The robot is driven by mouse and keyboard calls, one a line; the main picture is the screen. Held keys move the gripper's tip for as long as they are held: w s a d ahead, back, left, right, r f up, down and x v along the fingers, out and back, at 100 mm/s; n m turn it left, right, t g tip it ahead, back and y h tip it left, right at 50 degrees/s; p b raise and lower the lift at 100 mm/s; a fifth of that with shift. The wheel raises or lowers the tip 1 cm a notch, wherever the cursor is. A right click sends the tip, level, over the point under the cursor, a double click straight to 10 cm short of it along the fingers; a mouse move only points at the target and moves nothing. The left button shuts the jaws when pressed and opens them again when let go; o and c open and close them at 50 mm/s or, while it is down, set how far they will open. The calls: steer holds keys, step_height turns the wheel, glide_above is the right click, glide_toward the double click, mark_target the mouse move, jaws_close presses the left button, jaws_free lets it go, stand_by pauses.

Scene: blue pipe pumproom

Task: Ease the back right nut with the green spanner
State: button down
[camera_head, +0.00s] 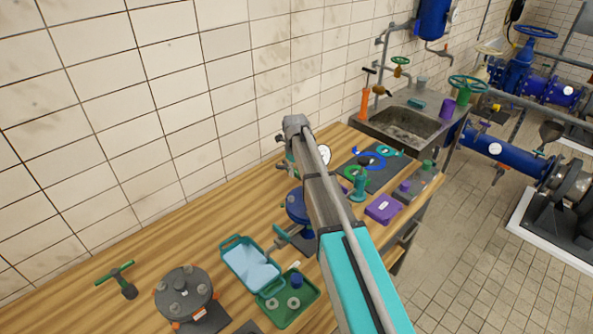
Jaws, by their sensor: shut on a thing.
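My arm reaches up from the bottom edge across the bench, and its far joint stands near the tiled wall. My gripper cannot be made out; the arm seems to hide it. A dark round flange (183,292) with several bolts or nuts on top sits at the front left of the bench. A blue round fitting (297,206) shows partly behind my arm; its nuts cannot be told apart.
A green T-handled tool (121,279) lies at the left. A teal tray (224,247) and a green tray (313,294) with small parts are left of my arm. A purple box (383,209) is at its right. A sink (406,125) stands at the far end. The bench's left middle is clear.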

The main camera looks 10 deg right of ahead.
steer(key=shift+f+b, duration=0.55)
steer(key=shift+f, duration=0.15)
stand_by(0.4)
steer(key=shift+s+a, duration=0.1)
steer(key=shift+s+a+n, duration=0.45)
steer(key=shift+s+n, duration=0.8)
steer(key=shift+n, duration=1)
steer(key=shift+s+a+n, duration=0.45)
steer(key=shift+s+n, duration=0.8)
steer(key=shift+n, duration=1.05)
steer(key=shift+s+a+n, duration=0.45)
steer(key=shift+s+n, duration=0.8)
steer(key=shift+n, duration=1)
steer(key=shift+a, duration=0.3)
